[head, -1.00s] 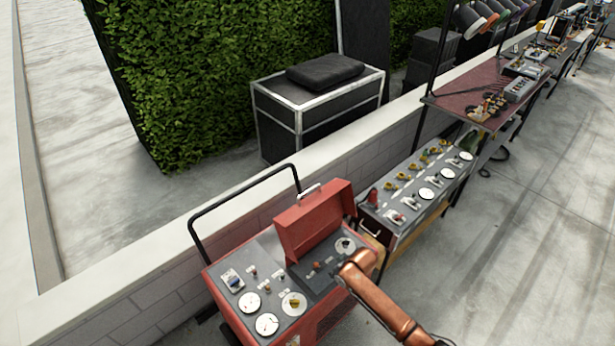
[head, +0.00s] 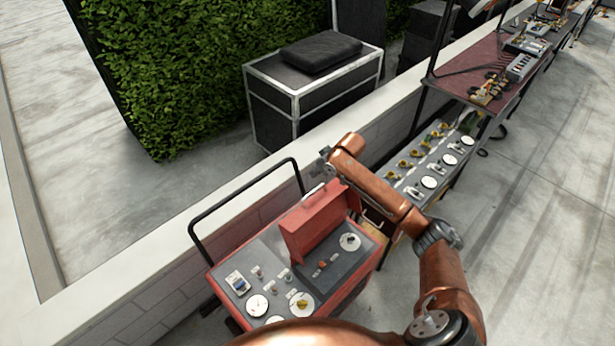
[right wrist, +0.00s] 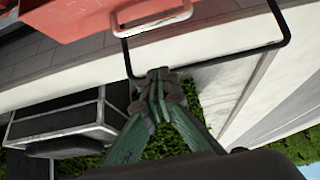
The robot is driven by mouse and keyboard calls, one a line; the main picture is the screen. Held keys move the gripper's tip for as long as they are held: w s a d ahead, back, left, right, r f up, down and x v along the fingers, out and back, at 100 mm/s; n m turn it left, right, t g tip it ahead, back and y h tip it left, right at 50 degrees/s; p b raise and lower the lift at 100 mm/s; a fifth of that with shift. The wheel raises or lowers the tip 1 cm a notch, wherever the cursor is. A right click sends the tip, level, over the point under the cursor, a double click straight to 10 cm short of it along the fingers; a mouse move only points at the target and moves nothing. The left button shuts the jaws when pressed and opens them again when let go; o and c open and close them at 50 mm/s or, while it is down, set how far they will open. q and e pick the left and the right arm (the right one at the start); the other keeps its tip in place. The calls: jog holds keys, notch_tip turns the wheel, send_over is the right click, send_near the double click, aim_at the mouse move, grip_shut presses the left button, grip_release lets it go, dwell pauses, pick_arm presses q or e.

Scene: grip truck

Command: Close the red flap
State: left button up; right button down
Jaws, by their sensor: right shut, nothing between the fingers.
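The red flap (head: 318,222) stands raised on the right half of the red control cart (head: 345,295), with a pale handle (head: 314,191) at its top edge. In the right wrist view the flap (right wrist: 75,18) and its handle (right wrist: 150,20) show at the top. My right gripper (head: 324,157) is just above and behind the flap's top edge, partly hidden by my copper arm. In the right wrist view its green fingers (right wrist: 158,78) are shut and empty, apart from the handle. My left gripper is not in view.
A black tubular rail (head: 245,185) rises behind the cart, close to my right gripper. A low white-topped wall (head: 230,192) runs behind it. Another panel of gauges (head: 425,165) stands to the right, and a black case (head: 315,95) lies beyond the wall.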

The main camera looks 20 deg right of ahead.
jog(key=p, duration=0.4)
send_over(312, 197)
notch_tip(312, 197, down, 9)
jog(key=shift+w+r, duration=0.15)
jog(key=shift+r, duration=0.05)
jog(key=shift+f, duration=0.1)
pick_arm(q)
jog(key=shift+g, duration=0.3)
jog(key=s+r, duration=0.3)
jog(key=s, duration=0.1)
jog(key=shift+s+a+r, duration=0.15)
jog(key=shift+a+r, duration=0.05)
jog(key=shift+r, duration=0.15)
